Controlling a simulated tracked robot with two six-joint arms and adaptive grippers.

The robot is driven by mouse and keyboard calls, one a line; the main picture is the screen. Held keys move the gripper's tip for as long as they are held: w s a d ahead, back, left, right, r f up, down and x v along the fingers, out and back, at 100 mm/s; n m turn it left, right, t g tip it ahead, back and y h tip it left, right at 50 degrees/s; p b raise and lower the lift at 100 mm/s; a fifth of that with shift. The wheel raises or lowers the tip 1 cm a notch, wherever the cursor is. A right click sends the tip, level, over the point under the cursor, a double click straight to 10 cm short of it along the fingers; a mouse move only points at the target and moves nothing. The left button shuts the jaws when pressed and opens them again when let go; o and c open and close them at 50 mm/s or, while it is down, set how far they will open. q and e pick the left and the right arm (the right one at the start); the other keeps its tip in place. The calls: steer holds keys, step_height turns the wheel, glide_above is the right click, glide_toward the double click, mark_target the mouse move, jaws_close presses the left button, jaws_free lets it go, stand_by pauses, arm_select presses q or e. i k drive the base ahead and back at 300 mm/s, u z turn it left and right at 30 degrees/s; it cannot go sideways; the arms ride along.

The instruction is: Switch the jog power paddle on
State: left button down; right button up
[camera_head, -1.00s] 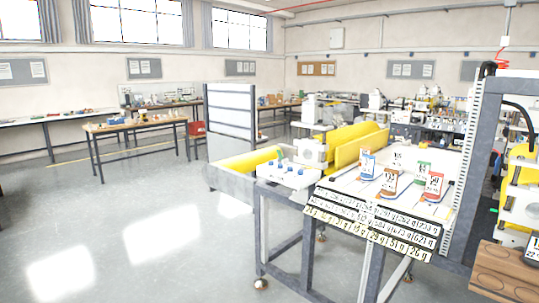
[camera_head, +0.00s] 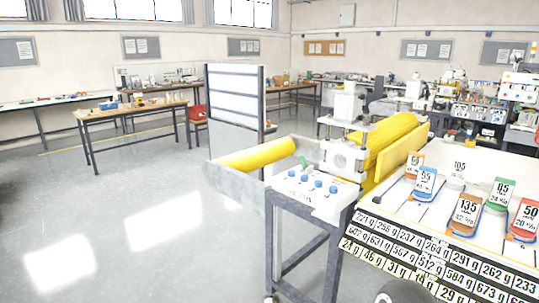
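A white control panel (camera_head: 312,200) with several blue knobs (camera_head: 318,184) stands on a grey frame near the middle of the view. A small green upright part (camera_head: 304,163) shows at the back of the panel. I cannot tell at this size which part is the jog power paddle, or its position. Neither gripper shows. A dark grey rounded piece at the bottom edge may be part of my arm, but no fingers show.
A yellow roller (camera_head: 258,159) lies behind the panel, and a larger yellow roll (camera_head: 393,137) is to its right. A sloped white table (camera_head: 384,201) with several colored tags and number cards fills the right side. Open floor (camera_head: 140,200) is on the left.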

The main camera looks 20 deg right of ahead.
mark_target(302, 157)
steer(key=z, duration=0.25)
steer(key=i, duration=1.05)
steer(key=z, duration=0.6)
